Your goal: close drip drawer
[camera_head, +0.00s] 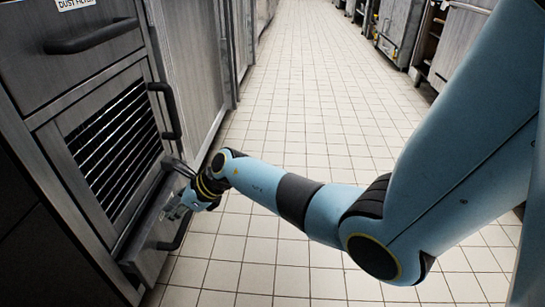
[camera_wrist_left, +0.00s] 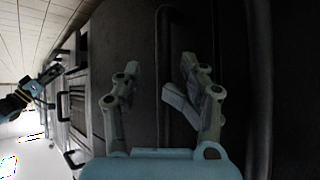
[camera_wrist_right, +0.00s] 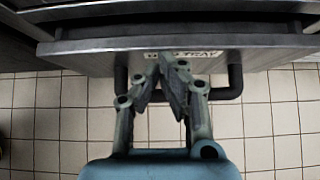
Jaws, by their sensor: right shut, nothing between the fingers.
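The drip drawer (camera_head: 148,226) sits low in the steel cabinet on the left and stands out a little from the cabinet front. In the right wrist view its front panel (camera_wrist_right: 90,62) has a partly covered label ending in "TRAY" and a black bar handle (camera_wrist_right: 234,82). My right gripper (camera_head: 174,208) is at the drawer front; it also shows in the right wrist view (camera_wrist_right: 168,62), fingers together and empty, over the label. Contact with the panel is unclear. My left gripper (camera_wrist_left: 158,70) is open, its fingers apart before a dark panel with a dark bar handle.
Above the drawer is a slatted vent (camera_head: 113,140) with a black side handle (camera_head: 166,110). Higher up is a panel labelled "DUST FILTER" with a black handle (camera_head: 92,37). The tiled floor (camera_head: 300,100) is clear along the aisle. Steel units stand at far right.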

